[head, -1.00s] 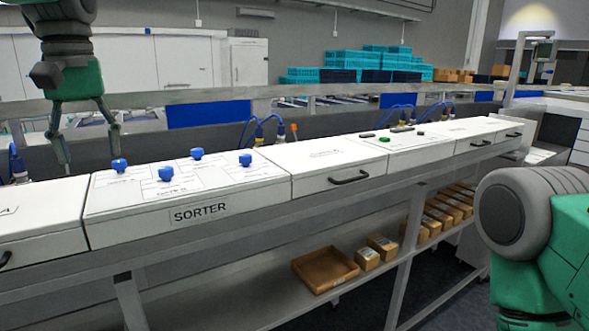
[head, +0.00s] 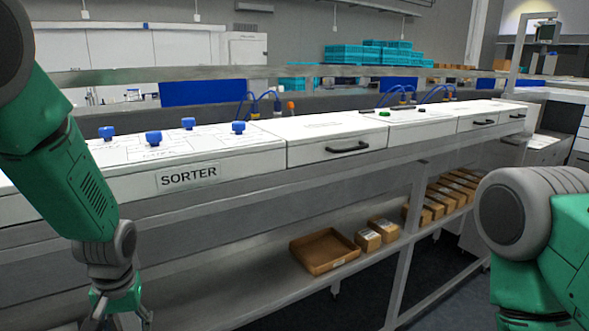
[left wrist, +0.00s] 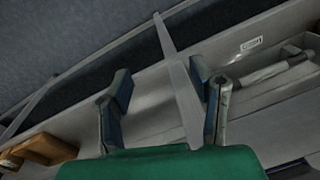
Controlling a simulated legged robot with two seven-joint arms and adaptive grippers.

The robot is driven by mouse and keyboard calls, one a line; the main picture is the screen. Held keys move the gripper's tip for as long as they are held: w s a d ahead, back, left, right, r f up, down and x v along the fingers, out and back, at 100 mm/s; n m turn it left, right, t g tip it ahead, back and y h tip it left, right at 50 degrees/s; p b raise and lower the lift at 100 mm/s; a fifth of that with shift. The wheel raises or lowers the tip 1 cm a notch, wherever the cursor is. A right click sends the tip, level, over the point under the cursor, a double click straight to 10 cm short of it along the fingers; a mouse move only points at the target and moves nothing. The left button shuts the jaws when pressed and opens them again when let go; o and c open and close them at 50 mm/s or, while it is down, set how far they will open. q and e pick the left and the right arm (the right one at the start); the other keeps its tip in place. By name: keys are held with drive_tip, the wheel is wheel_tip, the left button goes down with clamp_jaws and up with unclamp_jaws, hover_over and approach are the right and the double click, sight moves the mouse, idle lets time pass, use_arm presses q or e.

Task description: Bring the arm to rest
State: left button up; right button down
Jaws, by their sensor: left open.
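My left arm comes in from the left in the head view and hangs downward in front of the bench. Its gripper (head: 118,318) is low at the bottom edge, partly cut off by the frame. In the left wrist view the two fingers of the left gripper (left wrist: 162,100) stand apart with nothing between them; metal frame parts lie beyond. On my right only a green and grey arm link shows at the right edge; the right gripper is out of view.
The white sorter bench (head: 215,150) carries several blue knobs (head: 153,138). Below it, a shelf holds an open brown tray (head: 325,250) and several small boxes (head: 368,240). Teal crates (head: 375,54) are stacked at the back. The dark floor in front at right is clear.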

use_arm(q)
drive_tip(key=s+d+f+m+b, duration=0.2)
drive_tip(key=s+f+b, duration=0.2)
drive_tip(key=s+f, duration=0.9)
drive_tip(key=s+d+f+m+h+b, duration=0.1)
drive_tip(key=s+f+b, duration=0.4)
drive_tip(key=s+f, duration=0.9)
drive_tip(key=shift+s+d+f+m+t, duration=0.3)
drive_tip(key=shift+d+f+m, duration=0.2)
drive_tip(key=shift+d, duration=0.2)
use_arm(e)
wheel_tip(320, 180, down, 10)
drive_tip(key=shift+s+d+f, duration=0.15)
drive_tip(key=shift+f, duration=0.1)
use_arm(q)
drive_tip(key=shift+d+r, duration=0.1)
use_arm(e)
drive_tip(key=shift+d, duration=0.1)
